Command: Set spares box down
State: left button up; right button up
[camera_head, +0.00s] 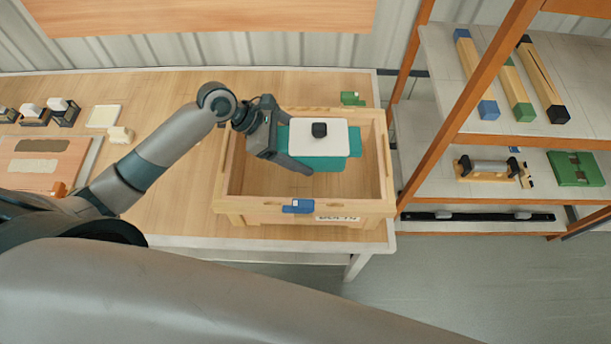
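The spares box (335,163) is teal with a white lid (345,143) and a dark knob on top. It shows over the open wooden crate (235,205) on the table. My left gripper (290,150) reaches in from the left, with its fingers at the left side of the box. The fingers appear closed on it, though the contact is partly hidden. Whether the underside of the box touches the crate floor cannot be told. My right gripper is not in view; a large grey arm link of mine fills the lower foreground.
The crate has a blue latch (297,207) at its front. A small green block (351,98) lies behind it. Small holders (50,112) and a board (45,160) lie on the left. Shelving (455,100) with coloured bars stands close on the right. Bare table (185,205) lies left of the crate.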

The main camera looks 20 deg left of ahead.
pick_arm(q)
jog(key=shift+s+f, duration=0.2)
jog(key=shift+f, duration=0.6)
jog(key=shift+d, duration=0.1)
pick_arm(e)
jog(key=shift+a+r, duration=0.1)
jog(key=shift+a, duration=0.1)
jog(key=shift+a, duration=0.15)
pick_arm(q)
jog(key=shift+f, duration=0.25)
send_over(302, 179)
notch_tip(302, 179, down, 4)
jog(key=shift+f+p, duration=0.15)
jog(key=shift+p, duration=0.2)
jog(key=shift+f, duration=0.55)
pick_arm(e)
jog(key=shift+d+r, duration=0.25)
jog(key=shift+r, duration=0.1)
